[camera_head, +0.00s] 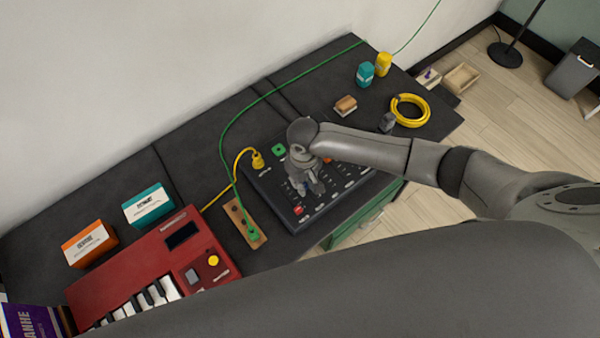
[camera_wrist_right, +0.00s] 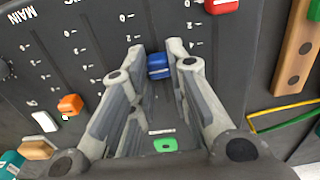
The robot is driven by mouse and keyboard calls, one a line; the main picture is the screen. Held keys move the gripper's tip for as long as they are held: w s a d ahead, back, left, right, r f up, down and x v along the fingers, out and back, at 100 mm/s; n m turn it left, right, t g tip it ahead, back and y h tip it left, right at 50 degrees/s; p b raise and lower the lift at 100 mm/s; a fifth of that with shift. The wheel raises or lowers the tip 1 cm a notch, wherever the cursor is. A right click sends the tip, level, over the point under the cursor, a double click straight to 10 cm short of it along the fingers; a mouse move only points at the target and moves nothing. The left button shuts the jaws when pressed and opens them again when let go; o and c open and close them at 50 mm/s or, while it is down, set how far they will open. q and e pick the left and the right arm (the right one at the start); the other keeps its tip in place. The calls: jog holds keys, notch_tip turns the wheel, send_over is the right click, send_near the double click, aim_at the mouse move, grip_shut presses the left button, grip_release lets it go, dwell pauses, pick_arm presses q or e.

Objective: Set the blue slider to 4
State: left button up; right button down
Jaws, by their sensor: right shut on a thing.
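The blue slider (camera_wrist_right: 158,66) is a small blue cap on the dark mixer panel (camera_wrist_right: 100,25). In the right wrist view it sits between the two fingertips of my right gripper (camera_wrist_right: 158,52), which is shut on it. White scale marks run along the slider tracks, but I cannot tell which mark the blue cap stands at. In the head view my right gripper (camera_head: 308,188) reaches down onto the panel (camera_head: 345,197) and hides most of the blue slider. My left gripper is not in view.
A red slider (camera_wrist_right: 222,5), an orange slider (camera_wrist_right: 70,104) and a white slider (camera_wrist_right: 44,121) sit on neighbouring tracks. A wooden jack strip (camera_head: 245,223) with green and yellow cables lies beside the panel. A red keyboard (camera_head: 150,265) stands left of it.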

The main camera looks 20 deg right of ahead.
jog(key=shift+s+d+r, duration=0.1)
jog(key=shift+s+d, duration=0.2)
jog(key=shift+s, duration=0.45)
jog(key=shift+w, duration=0.1)
jog(key=shift+w+a, duration=0.15)
jog(key=shift+w, duration=0.1)
jog(key=c, duration=1.6)
grip_release()
jog(key=shift+w, duration=0.2)
jog(key=shift+c, duration=0.2)
jog(key=shift+o, duration=1.4)
jog(key=shift+s, duration=0.2)
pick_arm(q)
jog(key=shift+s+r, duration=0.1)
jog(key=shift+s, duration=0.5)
pick_arm(e)
notch_tip(320, 180, up, 12)
